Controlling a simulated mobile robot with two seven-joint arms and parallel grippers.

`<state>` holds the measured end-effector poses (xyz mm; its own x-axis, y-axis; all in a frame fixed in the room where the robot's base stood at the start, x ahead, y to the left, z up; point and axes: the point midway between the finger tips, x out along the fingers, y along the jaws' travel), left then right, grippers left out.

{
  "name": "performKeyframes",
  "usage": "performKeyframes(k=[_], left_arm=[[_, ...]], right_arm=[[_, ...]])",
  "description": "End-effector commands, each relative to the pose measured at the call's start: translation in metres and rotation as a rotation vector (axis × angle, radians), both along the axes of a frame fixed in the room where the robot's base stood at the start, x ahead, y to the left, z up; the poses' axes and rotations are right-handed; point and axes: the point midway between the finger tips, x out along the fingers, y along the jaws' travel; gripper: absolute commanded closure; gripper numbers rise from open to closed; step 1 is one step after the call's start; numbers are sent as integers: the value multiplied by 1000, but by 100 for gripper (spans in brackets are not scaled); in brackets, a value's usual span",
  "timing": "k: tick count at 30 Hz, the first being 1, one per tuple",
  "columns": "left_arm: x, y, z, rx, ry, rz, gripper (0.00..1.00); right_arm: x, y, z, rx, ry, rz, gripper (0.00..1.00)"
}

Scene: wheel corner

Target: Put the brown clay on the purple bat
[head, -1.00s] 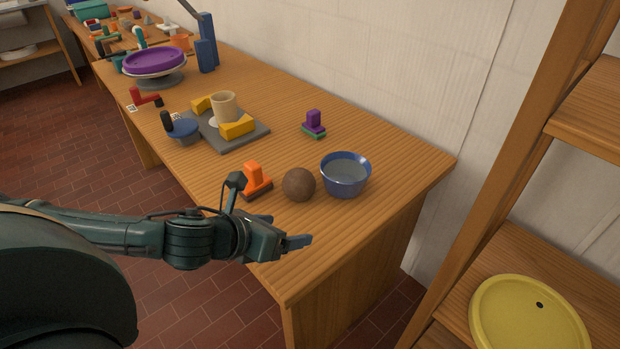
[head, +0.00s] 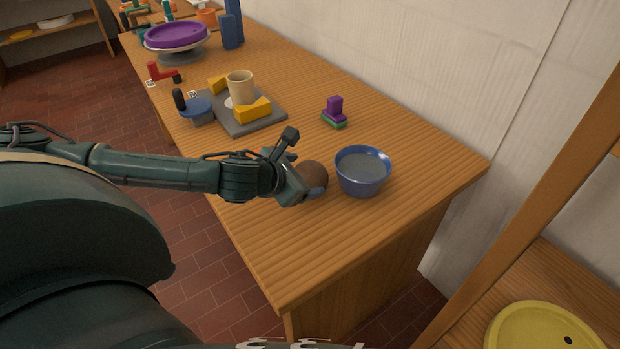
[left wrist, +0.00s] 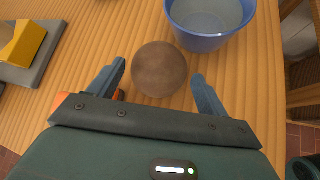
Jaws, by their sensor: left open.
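The brown clay (head: 313,175) is a round ball on the table, just left of the blue bowl. In the left wrist view the clay (left wrist: 159,69) lies between and slightly beyond my open fingertips. My left gripper (head: 306,192) is open at the clay, with one finger in front of it; in the left wrist view my left gripper (left wrist: 158,76) has a gap on both sides of the ball. The purple bat (head: 176,34) sits on a round grey wheel at the far left end of the table. My right gripper does not show clearly.
A blue bowl (head: 362,171) of water stands close to the clay. A grey board (head: 243,118) with yellow blocks and a beige cup lies mid-table. A purple and green tool (head: 334,112) stands near the wall. A yellow disc (head: 540,330) lies on the right shelf.

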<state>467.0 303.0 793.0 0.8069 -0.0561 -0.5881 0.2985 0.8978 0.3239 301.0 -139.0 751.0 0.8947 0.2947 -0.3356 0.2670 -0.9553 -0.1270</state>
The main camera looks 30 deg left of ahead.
Motion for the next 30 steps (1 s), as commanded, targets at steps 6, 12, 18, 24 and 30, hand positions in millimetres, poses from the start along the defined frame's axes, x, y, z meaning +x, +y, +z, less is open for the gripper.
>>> performKeyframes(k=[6,12,18,24,30], left_arm=[[24,-2,-25,-4,0,1,23],[34,-2,-31,-2,0,1,23],[33,-2,-31,-1,0,0,25],[33,-2,-31,-2,1,0,41],[33,-2,-31,-1,0,0,58]], right_arm=[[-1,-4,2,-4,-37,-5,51],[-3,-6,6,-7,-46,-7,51],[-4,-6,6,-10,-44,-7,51],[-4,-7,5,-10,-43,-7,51],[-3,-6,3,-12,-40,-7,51]])
